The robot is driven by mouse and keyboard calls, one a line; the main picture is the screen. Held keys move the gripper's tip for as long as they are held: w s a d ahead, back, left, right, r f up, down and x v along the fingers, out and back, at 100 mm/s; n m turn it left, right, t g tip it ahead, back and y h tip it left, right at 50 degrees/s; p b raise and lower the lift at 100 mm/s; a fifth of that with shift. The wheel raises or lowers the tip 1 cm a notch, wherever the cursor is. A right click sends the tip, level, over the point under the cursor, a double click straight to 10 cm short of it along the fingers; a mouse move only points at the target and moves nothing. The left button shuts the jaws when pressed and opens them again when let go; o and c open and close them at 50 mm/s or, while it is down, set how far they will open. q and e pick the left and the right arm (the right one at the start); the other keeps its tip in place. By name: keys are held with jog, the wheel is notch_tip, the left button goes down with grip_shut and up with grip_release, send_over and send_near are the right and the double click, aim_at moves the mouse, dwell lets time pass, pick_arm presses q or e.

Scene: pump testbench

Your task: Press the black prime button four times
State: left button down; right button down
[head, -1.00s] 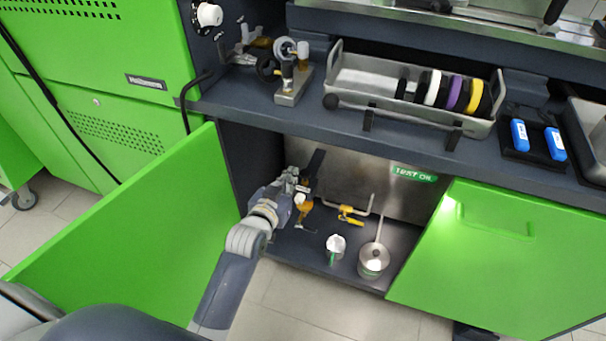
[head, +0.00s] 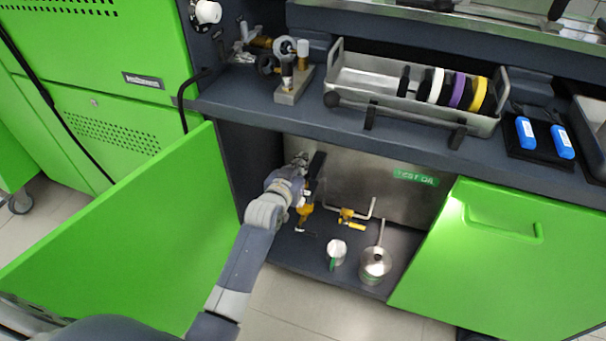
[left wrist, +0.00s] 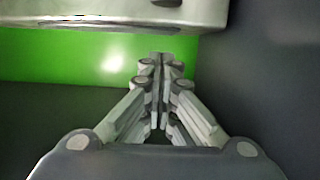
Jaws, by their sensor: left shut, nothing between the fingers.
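My left gripper (head: 301,160) reaches into the open lower cabinet, near its left side and in front of the steel tank (head: 355,180) labelled TEST OIL. In the left wrist view the gripper (left wrist: 161,62) has its fingers together with nothing between them. A dark upright part (head: 316,165) stands just right of the gripper; I cannot tell whether the black prime button is on it. No black button shows clearly in either view. A brass fitting (head: 305,216) is below the gripper. My right gripper is out of view.
The green door (head: 130,240) stands open on the left; another green door (head: 500,250) is at right. The dark bench (head: 250,100) overhangs the opening.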

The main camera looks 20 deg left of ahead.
pick_arm(q)
jog(key=shift+x, duration=1)
notch_tip(320, 180, down, 3)
jog(key=shift+s+r+b, duration=0.1)
jog(key=shift+s+b, duration=0.05)
jog(key=shift+b, duration=0.55)
jog(key=shift+f, duration=0.55)
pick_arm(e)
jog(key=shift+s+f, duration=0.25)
